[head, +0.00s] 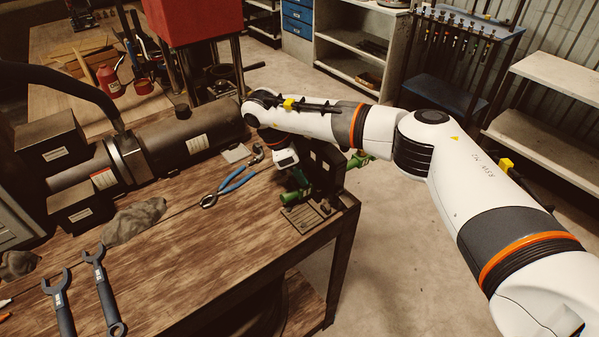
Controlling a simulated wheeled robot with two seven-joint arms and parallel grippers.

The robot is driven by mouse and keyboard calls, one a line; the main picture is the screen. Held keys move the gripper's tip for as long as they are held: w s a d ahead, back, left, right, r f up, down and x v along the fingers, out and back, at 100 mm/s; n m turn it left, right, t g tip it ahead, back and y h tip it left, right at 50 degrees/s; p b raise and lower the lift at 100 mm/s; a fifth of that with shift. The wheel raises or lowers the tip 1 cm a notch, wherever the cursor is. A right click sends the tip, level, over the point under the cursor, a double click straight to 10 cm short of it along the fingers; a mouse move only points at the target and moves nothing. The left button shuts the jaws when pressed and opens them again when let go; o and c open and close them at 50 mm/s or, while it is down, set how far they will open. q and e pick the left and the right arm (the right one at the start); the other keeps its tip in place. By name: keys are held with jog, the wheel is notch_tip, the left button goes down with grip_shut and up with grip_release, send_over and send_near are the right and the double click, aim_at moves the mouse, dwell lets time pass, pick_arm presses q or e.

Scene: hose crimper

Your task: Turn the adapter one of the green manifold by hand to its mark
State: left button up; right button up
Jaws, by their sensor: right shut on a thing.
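The green manifold (290,197) is at the right end of the wooden bench, low in front of my right gripper. It is partly hidden by the gripper and a dark block. Another green fitting (361,158) shows to the right of that block, past the bench edge. My right gripper (301,180) points down at the manifold and is shut on a small part there, which I take to be adapter one. The fingers and wrist hide most of that part, and its mark cannot be made out. My left gripper is not in view.
Blue-handled pliers (232,184) lie left of the gripper. Two dark wrenches (103,290), a grey rag (135,220) and a large dark cylinder machine (185,138) are farther left on the bench (215,265). The bench's front middle is clear. Shelves stand behind.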

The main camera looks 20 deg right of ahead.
jog(key=n+t+b, duration=0.1)
jog(key=n, duration=0.1)
jog(key=n+t+b, duration=0.1)
jog(key=n+b, duration=0.3)
jog(key=shift+s+d+f+t, duration=0.1)
jog(key=shift+s+f+t, duration=0.05)
jog(key=shift+s+t, duration=0.2)
jog(key=n+t+b, duration=0.1)
jog(key=n, duration=0.1)
jog(key=n+y+b, duration=0.1)
jog(key=n+b, duration=0.1)
jog(key=shift+s+d+t, duration=0.1)
jog(key=shift+t, duration=0.25)
jog(key=shift+r+n+t+y+b, duration=0.2)
jog(key=shift+n+t+y+b, duration=0.1)
jog(key=shift+n+b, duration=0.45)
jog(key=o, duration=1)
jog(key=b+v, duration=0.2)
jog(key=v, duration=1)
jog(key=shift+b, duration=0.3)
